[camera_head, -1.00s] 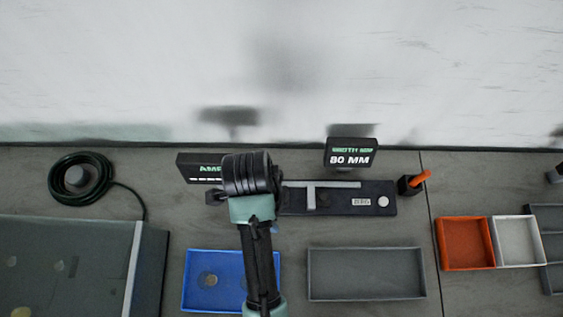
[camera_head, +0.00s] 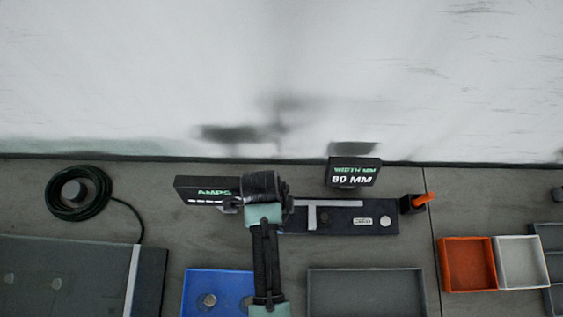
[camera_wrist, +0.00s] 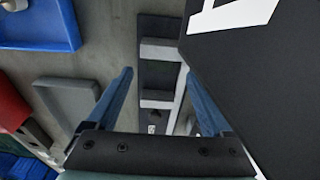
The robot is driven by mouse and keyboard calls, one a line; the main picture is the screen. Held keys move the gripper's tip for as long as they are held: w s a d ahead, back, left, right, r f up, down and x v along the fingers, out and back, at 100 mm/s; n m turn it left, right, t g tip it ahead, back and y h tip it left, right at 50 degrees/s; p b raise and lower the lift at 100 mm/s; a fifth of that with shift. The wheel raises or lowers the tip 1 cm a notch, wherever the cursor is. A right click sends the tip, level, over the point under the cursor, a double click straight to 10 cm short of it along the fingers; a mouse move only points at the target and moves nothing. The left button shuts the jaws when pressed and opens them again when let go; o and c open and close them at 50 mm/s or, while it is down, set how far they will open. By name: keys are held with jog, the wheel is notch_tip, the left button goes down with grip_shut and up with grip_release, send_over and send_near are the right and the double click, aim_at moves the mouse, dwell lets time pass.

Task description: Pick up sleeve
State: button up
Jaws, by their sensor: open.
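My gripper (camera_wrist: 157,72) is open in the wrist view. Its two blue fingers are apart, with nothing held between them. Beyond the fingers lies the dark measuring fixture with pale jaws (camera_wrist: 160,98). In the head view my arm hides the gripper and the left end of this fixture (camera_head: 345,218). I cannot identify a sleeve for certain. The blue tray (camera_head: 190,285) holds small round pieces (camera_head: 209,300), too small to name, and my arm covers part of it. The blue tray also shows at the upper left of the wrist view (camera_wrist: 40,42).
Behind the fixture stand an AMPS display (camera_head: 195,188) and a display reading 80 MM (camera_head: 354,172). A grey tray (camera_head: 366,272), orange bin (camera_head: 467,239) and white bin (camera_head: 520,240) lie in front and right. A coiled cable (camera_head: 103,184) is at left.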

jog(key=shift+d+f, duration=0.15)
jog(key=shift+f, duration=1.9)
grip_shut()
